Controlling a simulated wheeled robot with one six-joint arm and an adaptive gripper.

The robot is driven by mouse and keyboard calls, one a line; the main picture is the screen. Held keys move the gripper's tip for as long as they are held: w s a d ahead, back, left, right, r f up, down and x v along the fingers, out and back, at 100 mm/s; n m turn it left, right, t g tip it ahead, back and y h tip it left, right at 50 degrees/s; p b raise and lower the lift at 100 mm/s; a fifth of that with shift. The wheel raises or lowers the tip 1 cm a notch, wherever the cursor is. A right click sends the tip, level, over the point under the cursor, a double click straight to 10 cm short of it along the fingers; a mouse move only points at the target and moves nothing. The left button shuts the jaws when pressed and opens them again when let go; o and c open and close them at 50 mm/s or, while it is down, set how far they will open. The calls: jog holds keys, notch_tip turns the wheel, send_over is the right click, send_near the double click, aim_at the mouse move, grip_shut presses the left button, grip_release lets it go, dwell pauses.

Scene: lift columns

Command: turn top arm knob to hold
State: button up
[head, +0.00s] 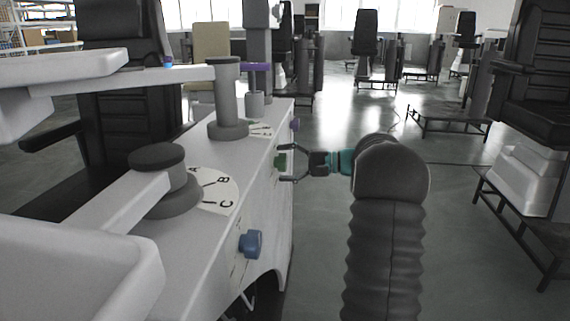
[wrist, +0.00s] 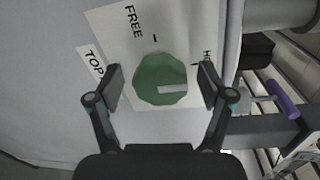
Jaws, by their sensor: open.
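The green top arm knob (wrist: 150,80) sits on a white label plate in the wrist view. Its white pointer bar points right in the picture, somewhat below the tick beside a partly hidden word starting with "H". Another tick stands above the knob near the word "FREE", and a "TOP" label is at left. In the head view the green knob (head: 280,161) is on the white machine's right side. My gripper (head: 291,163) is open in front of it. In the wrist view my gripper's fingers (wrist: 161,86) stand on either side of the knob, with visible gaps.
Open floor lies to the right, with black chairs (head: 540,75) on stands.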

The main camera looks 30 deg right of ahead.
jog(key=v, duration=1.2)
dwell(0.4)
